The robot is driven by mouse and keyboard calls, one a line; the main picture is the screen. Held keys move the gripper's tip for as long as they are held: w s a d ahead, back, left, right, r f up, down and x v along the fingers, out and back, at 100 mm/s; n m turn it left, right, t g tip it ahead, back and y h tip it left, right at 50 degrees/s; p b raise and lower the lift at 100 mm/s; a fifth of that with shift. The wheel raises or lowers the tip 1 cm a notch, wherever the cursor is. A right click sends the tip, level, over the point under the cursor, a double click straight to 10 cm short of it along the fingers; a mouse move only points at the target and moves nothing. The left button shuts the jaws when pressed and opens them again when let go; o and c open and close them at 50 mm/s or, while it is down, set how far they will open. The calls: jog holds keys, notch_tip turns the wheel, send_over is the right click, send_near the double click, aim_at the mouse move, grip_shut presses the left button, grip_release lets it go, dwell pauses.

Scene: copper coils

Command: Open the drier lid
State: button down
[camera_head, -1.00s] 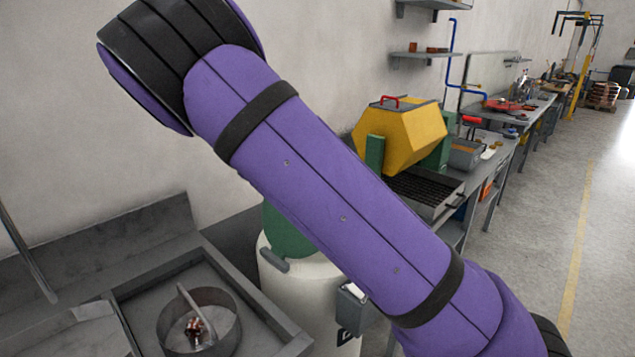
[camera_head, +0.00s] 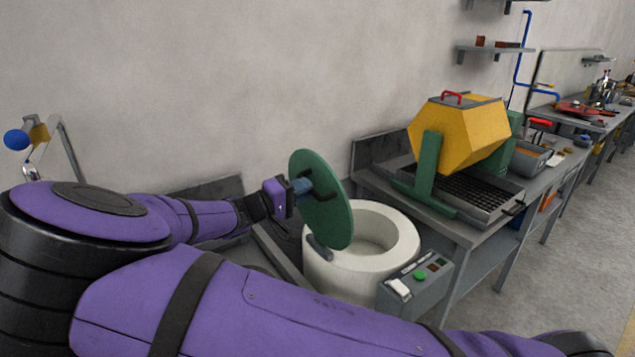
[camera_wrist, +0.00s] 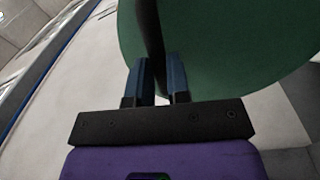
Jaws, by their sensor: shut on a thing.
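The drier is a white round tub (camera_head: 392,238) with its top mouth showing open. Its green round lid (camera_head: 330,195) stands tilted up steeply at the tub's left rim, by a grey hinge block (camera_head: 319,247). My gripper (camera_head: 303,186) is at the lid's outer face, left of the tub, shut on the dark lid handle (camera_head: 322,197). In the wrist view, the blue fingers of my gripper (camera_wrist: 160,78) stand on either side of the black handle (camera_wrist: 150,35), with the green lid (camera_wrist: 225,40) behind it.
A control box (camera_head: 416,281) with a green button stands in front of the tub. A yellow tumbler (camera_head: 460,133) on green supports stands on the bench to the right. My arm spans the foreground and hides much of the lower left.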

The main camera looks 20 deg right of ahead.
jog(key=shift+s+a+f, duration=0.2)
jog(key=shift+a+f, duration=0.05)
jog(key=shift+a, duration=0.2)
jog(key=shift+s+a+f, duration=0.2)
jog(key=shift+a, duration=0.2)
jog(key=c, duration=1.1)
grip_release()
jog(key=shift+w+f, duration=0.1)
jog(key=v, duration=1)
jog(key=shift+s+a, duration=0.2)
jog(key=shift+a, duration=0.15)
